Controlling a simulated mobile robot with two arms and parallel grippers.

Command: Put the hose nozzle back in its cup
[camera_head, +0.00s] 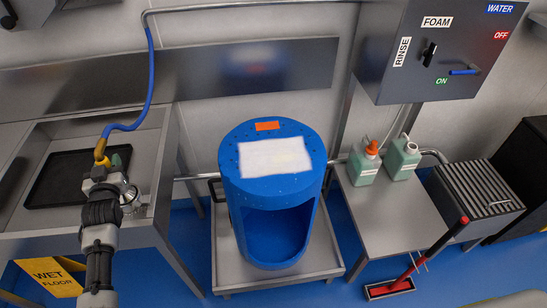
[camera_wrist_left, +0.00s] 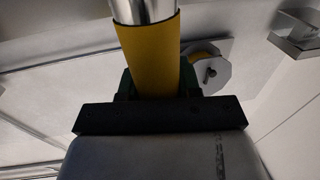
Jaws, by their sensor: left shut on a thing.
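The hose nozzle (camera_head: 101,151) is yellow, at the end of a blue hose (camera_head: 152,75) that hangs from the overhead pipe. My left gripper (camera_head: 107,163) is shut on it above the sink at the left. In the left wrist view the yellow nozzle (camera_wrist_left: 152,65), with a shiny metal end at the top, sits between the green-padded fingers (camera_wrist_left: 158,88). A round metal fitting (camera_head: 131,196) shows beside my gripper in the head view; I cannot tell whether it is the cup. My right gripper is not in view.
The steel sink (camera_head: 154,122) has a black tray (camera_head: 48,181) in it. A blue tub (camera_head: 232,165) stands on a cart (camera_head: 224,255) in the middle. Green bottles (camera_head: 362,166) stand on a side table (camera_head: 405,214). A yellow wet-floor sign (camera_head: 50,281) is at the lower left.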

